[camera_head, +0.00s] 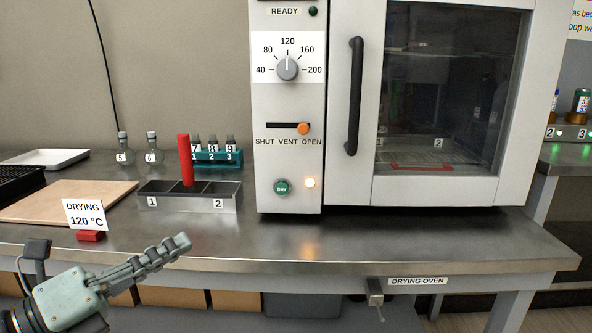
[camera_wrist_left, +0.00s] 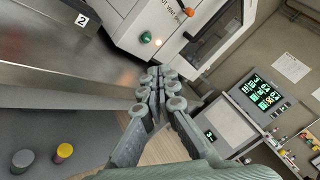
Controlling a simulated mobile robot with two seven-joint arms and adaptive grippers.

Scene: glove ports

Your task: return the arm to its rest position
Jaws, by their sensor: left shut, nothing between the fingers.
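My left gripper (camera_head: 181,243) is at the lower left in the head view, in front of the table's front edge. Its fingers are together and hold nothing. In the left wrist view the shut fingers (camera_wrist_left: 160,82) point towards the drying oven, with space between them and it. In the head view my left arm reaches in from the lower left corner. My right gripper is not seen in either view.
The steel table (camera_head: 330,238) has a bare front strip. On it stand the drying oven (camera_head: 287,165), door closed, a metal rack (camera_head: 228,200) with a red cylinder (camera_head: 185,160), a card (camera_head: 86,214) reading "DRYING 120 °C", a board (camera_head: 60,200) and flasks (camera_head: 123,150).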

